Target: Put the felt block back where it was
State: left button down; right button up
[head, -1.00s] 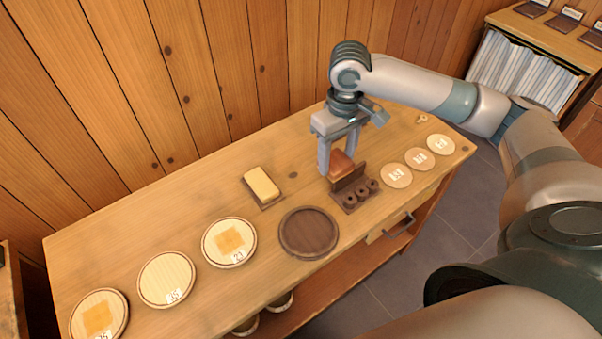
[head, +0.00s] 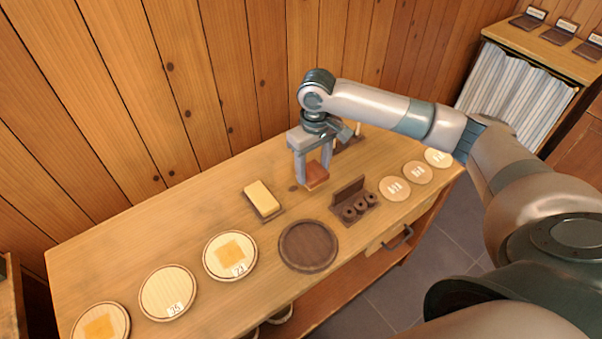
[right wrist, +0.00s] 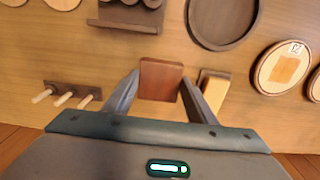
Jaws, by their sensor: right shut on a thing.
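My right gripper (head: 314,179) is shut on a reddish-brown block (head: 317,174), which I take to be the felt block. The block also shows between the two fingers in the right wrist view (right wrist: 160,80). It is held over bare tabletop, between the yellow block on its dark base and the dark spool rack; the height of any gap below is hard to judge. The dark rack (head: 349,188) has a raised back and holds several dark spools in front. The yellow block (head: 260,194) lies on a dark base. My left gripper is not in view.
A dark round tray (head: 308,245) lies in front on the table (head: 210,300). Pale round plates (head: 168,292) stand to the left, and several numbered discs (head: 394,189) to the right. A peg rack (right wrist: 72,90) lies near the back wall.

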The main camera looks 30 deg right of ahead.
jog(key=w, duration=0.1)
jog(key=w+a+f, duration=0.1)
jog(key=w+f, duration=0.1)
jog(key=w, duration=0.1)
jog(key=shift+a+f+p, duration=0.25)
jog(key=shift+a+p, duration=0.05)
jog(key=shift+a, duration=0.05)
jog(key=shift+s, duration=0.1)
jog(key=shift+f+p, duration=0.65)
jog(key=shift+f, duration=1.35)
jog(key=shift+f, duration=0.1)
jog(key=o, duration=1)
jog(key=shift+c, duration=0.2)
